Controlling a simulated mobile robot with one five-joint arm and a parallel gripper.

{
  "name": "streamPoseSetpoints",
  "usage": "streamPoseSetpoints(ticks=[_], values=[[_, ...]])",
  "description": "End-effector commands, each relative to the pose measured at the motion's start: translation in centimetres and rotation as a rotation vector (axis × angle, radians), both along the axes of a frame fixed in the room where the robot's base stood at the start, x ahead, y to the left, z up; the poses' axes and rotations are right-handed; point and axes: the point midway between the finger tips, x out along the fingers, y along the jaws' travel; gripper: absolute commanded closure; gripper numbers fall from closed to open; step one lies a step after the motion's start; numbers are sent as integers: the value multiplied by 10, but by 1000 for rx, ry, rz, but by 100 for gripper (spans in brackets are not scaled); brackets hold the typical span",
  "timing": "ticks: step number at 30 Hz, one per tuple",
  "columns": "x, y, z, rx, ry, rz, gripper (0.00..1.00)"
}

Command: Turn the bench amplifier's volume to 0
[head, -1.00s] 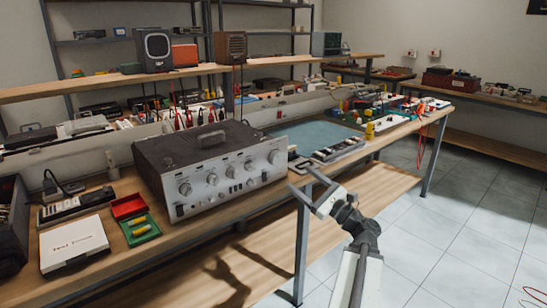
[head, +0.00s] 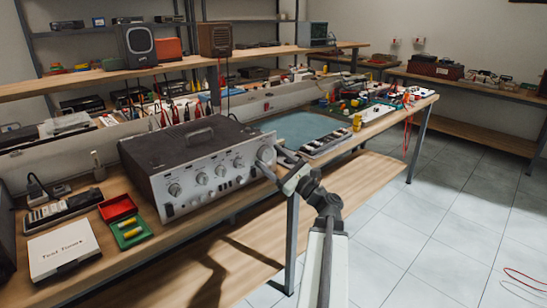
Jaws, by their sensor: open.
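The bench amplifier (head: 190,150) has a dark top with a handle and a silver front panel, and stands on the wooden bench. A row of round knobs runs across the panel; the large rightmost knob (head: 265,153) looks like the volume knob. Its pointer and scale are too small to read. My gripper (head: 268,163) is open at the right end of the panel, with its fingers close around or just in front of this knob. I cannot tell whether they touch it.
A red tray (head: 117,208) and a green tray (head: 132,231) lie left of the amplifier, near a white box (head: 63,249). A blue-green mat (head: 300,128) lies to the right behind my gripper. Free floor (head: 420,220) is at the right.

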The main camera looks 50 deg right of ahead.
Motion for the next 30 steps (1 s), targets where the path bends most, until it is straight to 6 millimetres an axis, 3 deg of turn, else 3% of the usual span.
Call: streamPoseSetpoints(ticks=[3, 9, 10, 11, 20, 30], values=[[0, 0, 0, 0, 0, 0, 33], [-1, 0, 0, 0, 0, 0, 88], [-1, 0, 0, 0, 0, 0, 92], [-1, -10, 0, -1, -1, -2, 92], [-1, -3, 2, -50, 3, -4, 92], [-1, -6, 6, -296, 22, -3, 92]])
